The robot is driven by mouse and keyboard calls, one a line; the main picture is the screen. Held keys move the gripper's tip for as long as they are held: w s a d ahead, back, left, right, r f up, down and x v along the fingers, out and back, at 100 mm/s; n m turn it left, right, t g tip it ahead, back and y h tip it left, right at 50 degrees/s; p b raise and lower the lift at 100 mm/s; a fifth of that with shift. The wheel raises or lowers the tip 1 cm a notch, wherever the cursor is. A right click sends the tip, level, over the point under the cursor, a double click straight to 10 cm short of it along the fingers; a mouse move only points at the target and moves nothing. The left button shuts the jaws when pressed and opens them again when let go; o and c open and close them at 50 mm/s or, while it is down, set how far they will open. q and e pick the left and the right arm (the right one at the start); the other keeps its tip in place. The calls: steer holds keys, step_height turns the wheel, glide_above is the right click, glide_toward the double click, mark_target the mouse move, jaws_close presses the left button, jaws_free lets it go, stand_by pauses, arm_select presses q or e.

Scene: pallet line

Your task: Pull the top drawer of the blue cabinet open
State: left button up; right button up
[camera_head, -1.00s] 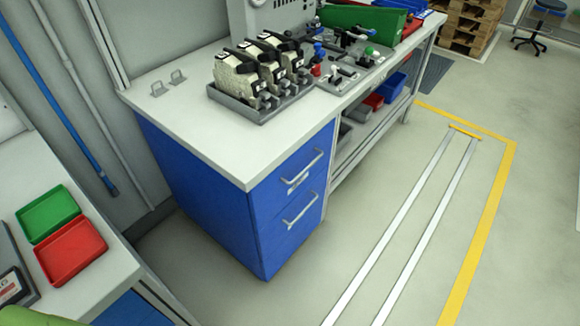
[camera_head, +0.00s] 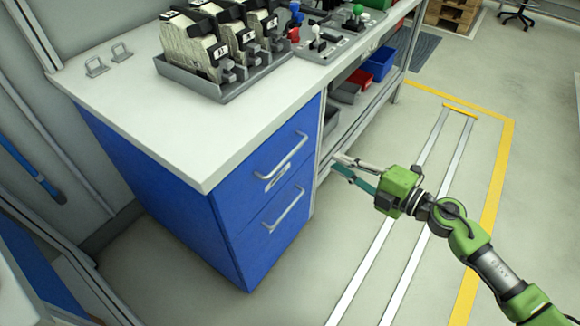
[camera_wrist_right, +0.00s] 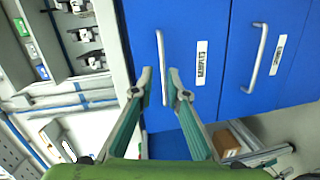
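The blue cabinet (camera_head: 150,165) stands under the white benchtop. Its top drawer (camera_head: 262,168) is closed flush, with a silver bar handle (camera_head: 285,154) and a white label below it. My right gripper (camera_head: 342,164) is open and empty, in front of and to the right of the top drawer, apart from the handle. In the right wrist view the top drawer's handle (camera_wrist_right: 161,62) shows upright between the two fingertips of my right gripper (camera_wrist_right: 163,88), beyond them. My left gripper is not in view.
Below is a second closed drawer with its own handle (camera_head: 284,210). The benchtop (camera_head: 160,125) carries a grey tray (camera_head: 214,88) of devices. Shelf bins, including a blue bin (camera_head: 379,62), are to the right of the cabinet. The floor in front is clear, with white and yellow lines.

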mark_target(291, 152)
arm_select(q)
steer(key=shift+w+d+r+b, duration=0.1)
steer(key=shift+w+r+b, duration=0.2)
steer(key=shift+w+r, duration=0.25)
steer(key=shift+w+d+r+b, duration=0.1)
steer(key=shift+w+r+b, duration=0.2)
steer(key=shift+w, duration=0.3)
arm_select(e)
steer(key=shift+w+a+f+n+g+y, duration=0.1)
steer(key=shift+w+a+f+n+g, duration=0.35)
steer(key=shift+w+a, duration=1.1)
steer(key=shift+w+a+f+n+g+y, duration=0.1)
steer(key=shift+w+a+f+n+g, duration=0.3)
steer(key=shift+a, duration=2.25)
steer(key=shift+w+a+f+n+g+y, duration=0.15)
steer(key=shift+w+a+n, duration=0.7)
steer(key=shift+a, duration=1.25)
steer(key=shift+w, duration=0.15)
jaws_close()
steer(key=shift+f, duration=0.1)
steer(key=shift+d, duration=0.1)
